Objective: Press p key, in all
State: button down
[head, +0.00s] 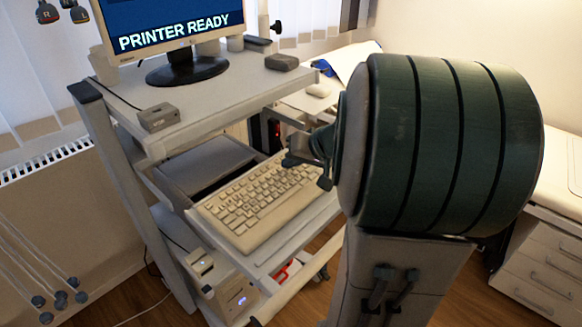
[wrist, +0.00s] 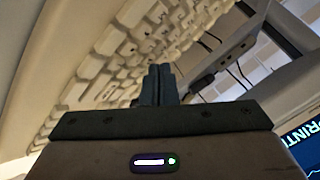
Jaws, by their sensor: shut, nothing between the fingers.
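The beige keyboard (head: 240,238) lies on a pull-out tray of the cart; its letters are too small to read, so I cannot pick out the p key. My gripper (head: 291,161) is over the keyboard's far right end in the head view, partly hidden by my arm. In the wrist view my gripper (wrist: 160,72) shows its two dark fingers together with nothing between them. The keyboard (wrist: 125,50) fills the upper left there, with keys close behind the fingertips. I cannot tell whether the fingertips touch a key.
A monitor (head: 170,30) reading "PRINTER READY" stands on the cart's top shelf (head: 215,95). Small grey boxes sit on that shelf (head: 159,117) (head: 282,62). A printer-like device (head: 225,290) is below. A white drawer unit (head: 545,262) stands at the right.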

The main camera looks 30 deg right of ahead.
aim_at(292, 174)
jog(key=shift+r, duration=0.55)
jog(key=shift+r+p, duration=1.45)
jog(key=shift+r, duration=1.1)
jog(key=shift+s+f, duration=0.1)
